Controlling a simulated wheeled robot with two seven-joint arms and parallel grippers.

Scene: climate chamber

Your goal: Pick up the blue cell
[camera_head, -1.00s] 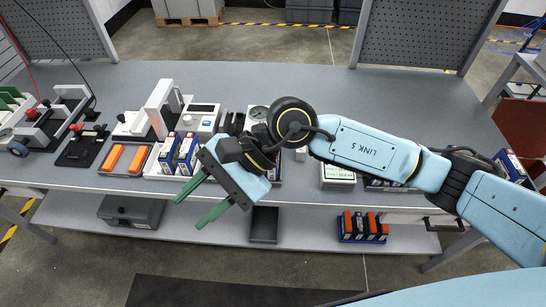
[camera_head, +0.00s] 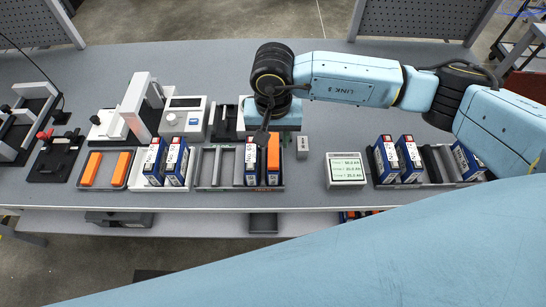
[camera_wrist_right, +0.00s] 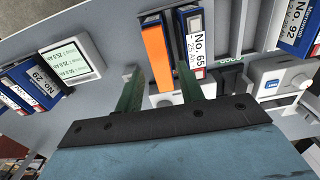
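A blue cell (camera_head: 252,162) labelled No. 65 in the right wrist view (camera_wrist_right: 193,46) stands upright in a grey tray (camera_head: 222,183). An orange cell (camera_head: 273,158) stands right beside it and also shows in the right wrist view (camera_wrist_right: 157,57). My right gripper (camera_head: 268,134) is above these two cells, fingers down. In the right wrist view its green fingers (camera_wrist_right: 158,72) are apart with nothing gripped between them; one finger overlaps the blue cell in the picture. Contact cannot be told. More blue cells stand left (camera_head: 176,163) and right (camera_head: 408,158). My left gripper is not in view.
A small display (camera_head: 346,169) stands right of the tray. Further right is a rack (camera_head: 435,163) with several cells. Left are an orange-cell tray (camera_head: 120,170), a white press (camera_head: 136,105) and a white device (camera_head: 184,118). The table's back middle is clear.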

